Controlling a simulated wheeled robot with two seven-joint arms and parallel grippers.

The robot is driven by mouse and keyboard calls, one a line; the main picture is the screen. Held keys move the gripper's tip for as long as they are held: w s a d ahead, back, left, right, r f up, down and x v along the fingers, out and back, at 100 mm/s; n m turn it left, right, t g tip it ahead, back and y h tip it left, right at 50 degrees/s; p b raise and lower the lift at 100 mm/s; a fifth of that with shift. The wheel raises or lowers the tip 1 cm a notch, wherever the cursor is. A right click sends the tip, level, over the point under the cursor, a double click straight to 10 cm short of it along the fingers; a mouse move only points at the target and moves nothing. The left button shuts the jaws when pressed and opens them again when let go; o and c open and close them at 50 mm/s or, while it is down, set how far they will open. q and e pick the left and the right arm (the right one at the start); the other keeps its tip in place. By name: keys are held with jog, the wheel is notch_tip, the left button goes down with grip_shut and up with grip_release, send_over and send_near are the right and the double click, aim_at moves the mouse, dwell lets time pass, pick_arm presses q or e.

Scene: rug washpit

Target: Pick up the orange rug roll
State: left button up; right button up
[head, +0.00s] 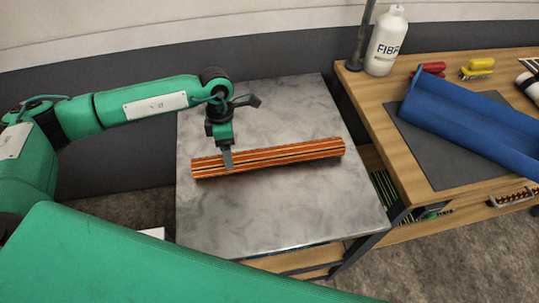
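The orange rug roll (285,153), striped with dark and pale lines, lies across the grey stone-topped table (270,220) in the head view. My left gripper (228,160) points down at the roll's left part, with a finger in front of the roll's near side. The far finger is hidden, so I cannot tell whether it grips the roll. The roll appears to rest on the tabletop. My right gripper is not in view; a green arm link of mine fills the lower left.
A wooden bench (380,95) stands at the right, holding a white bottle (387,42), a dark mat (430,150), a blue trough-shaped piece (470,120), and red (433,69) and yellow (477,68) brushes. The tabletop around the roll is clear. A grey wall is behind.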

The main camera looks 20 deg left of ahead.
pick_arm(q)
jog(key=p+x, duration=0.1)
jog(key=x, duration=0.3)
jog(key=shift+f, duration=0.1)
jog(key=c, duration=1.3)
jog(key=shift+c, duration=1.2)
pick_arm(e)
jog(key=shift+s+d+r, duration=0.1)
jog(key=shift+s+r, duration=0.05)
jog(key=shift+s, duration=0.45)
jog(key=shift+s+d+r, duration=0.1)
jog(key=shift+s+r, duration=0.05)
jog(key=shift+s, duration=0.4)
